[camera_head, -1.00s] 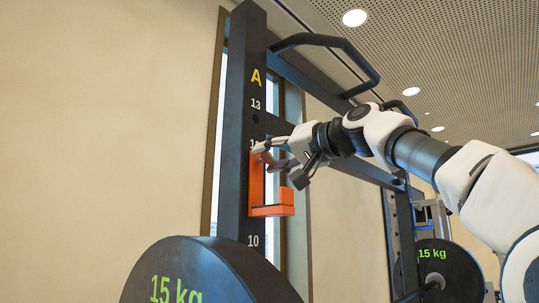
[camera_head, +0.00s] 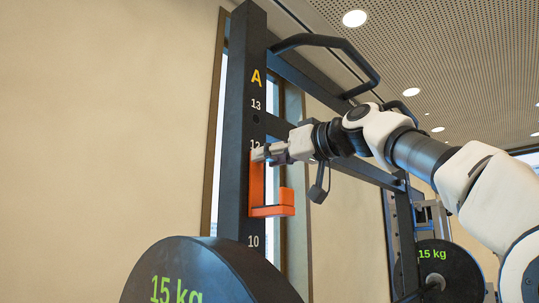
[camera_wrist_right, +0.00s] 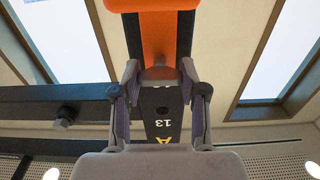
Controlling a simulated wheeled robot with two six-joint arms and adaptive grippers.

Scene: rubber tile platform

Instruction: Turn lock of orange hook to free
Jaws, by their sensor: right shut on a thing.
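The orange hook (camera_head: 272,210) is mounted on the dark upright of the rack, between the numbers 12 and 10. It is L-shaped, with its lip turned up at the right. My right gripper (camera_head: 262,153) is at the top of the hook, and its fingers hide that part. In the right wrist view the orange hook (camera_wrist_right: 157,25) is at the top, and the fingers of my right gripper (camera_wrist_right: 158,75) close on a part at its end, which is mostly hidden. The lock itself cannot be made out clearly. My left gripper is not in view.
The dark rack upright (camera_head: 244,110) carries a yellow A and white numbers. A black handle bar (camera_head: 325,41) juts out above my right arm. A large 15 kg plate (camera_head: 205,275) stands below the hook, and another plate (camera_head: 445,275) is at the right.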

